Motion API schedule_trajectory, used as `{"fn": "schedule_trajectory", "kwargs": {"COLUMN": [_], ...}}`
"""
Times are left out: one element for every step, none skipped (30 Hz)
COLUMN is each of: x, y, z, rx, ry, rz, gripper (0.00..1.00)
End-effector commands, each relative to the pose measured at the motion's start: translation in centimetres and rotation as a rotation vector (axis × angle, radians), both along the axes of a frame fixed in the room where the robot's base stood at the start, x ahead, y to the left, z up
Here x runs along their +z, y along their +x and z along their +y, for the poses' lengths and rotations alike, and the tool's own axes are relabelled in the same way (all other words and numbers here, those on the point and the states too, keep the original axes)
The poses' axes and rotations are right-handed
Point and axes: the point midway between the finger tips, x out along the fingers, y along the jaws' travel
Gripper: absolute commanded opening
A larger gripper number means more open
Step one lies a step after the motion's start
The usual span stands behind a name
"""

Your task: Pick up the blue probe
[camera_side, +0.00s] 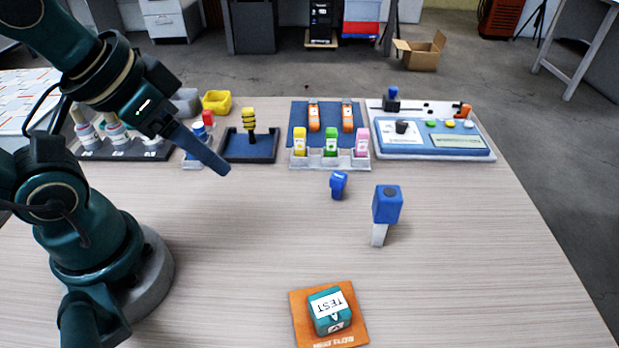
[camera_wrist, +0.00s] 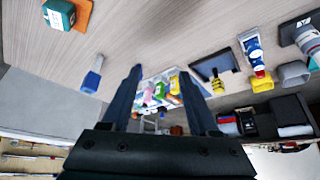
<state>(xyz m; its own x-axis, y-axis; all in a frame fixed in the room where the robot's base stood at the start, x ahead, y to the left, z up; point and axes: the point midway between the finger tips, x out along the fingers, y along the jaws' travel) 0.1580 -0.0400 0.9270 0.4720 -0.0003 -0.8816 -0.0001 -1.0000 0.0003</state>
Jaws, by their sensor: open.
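Two blue things stand alone on the table, and I cannot tell for sure which one is the probe. A small blue piece with a pale label (camera_side: 339,184) stands near the middle, in front of the rack. A larger blue block on a white stem (camera_side: 387,206) stands upright to its right and nearer the camera. A blue block with a pale end also shows in the wrist view (camera_wrist: 91,81), left of my fingers. My gripper (camera_side: 222,169) is open and empty, above the table and left of both. It shows in the wrist view (camera_wrist: 160,70) with fingers apart.
A rack (camera_side: 331,162) with yellow, green and pink pieces, a yellow-black striped tool (camera_side: 249,119) and a control panel (camera_side: 432,137) line the back. A teal TEST block (camera_side: 330,310) sits on an orange mat (camera_side: 299,308) in front. The right side is clear.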

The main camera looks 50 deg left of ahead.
Motion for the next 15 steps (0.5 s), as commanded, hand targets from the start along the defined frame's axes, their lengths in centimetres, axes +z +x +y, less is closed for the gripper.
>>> {"fn": "schedule_trajectory", "kwargs": {"x": [0.00,0.00,0.00,0.00,0.00,0.00,0.00,0.00,0.00,0.00,0.00,0.00,0.00,0.00,0.00], "y": [0.00,0.00,0.00,0.00,0.00,0.00,0.00,0.00,0.00,0.00,0.00,0.00,0.00,0.00,0.00], "z": [0.00,0.00,0.00,0.00,0.00,0.00,0.00,0.00,0.00,0.00,0.00,0.00,0.00,0.00,0.00], "rx": [0.000,0.000,0.000,0.000,0.000,0.000,0.000,0.000,0.000,0.000,0.000,0.000,0.000,0.000,0.000], "ry": [0.000,0.000,0.000,0.000,0.000,0.000,0.000,0.000,0.000,0.000,0.000,0.000,0.000,0.000,0.000], "rz": [0.000,0.000,0.000,0.000,0.000,0.000,0.000,0.000,0.000,0.000,0.000,0.000,0.000,0.000,0.000], "gripper": [0.61,0.61,0.61,0.61,0.61,0.61,0.61,0.61,0.72,0.78,0.78,0.78,0.78,0.78,0.78]}}
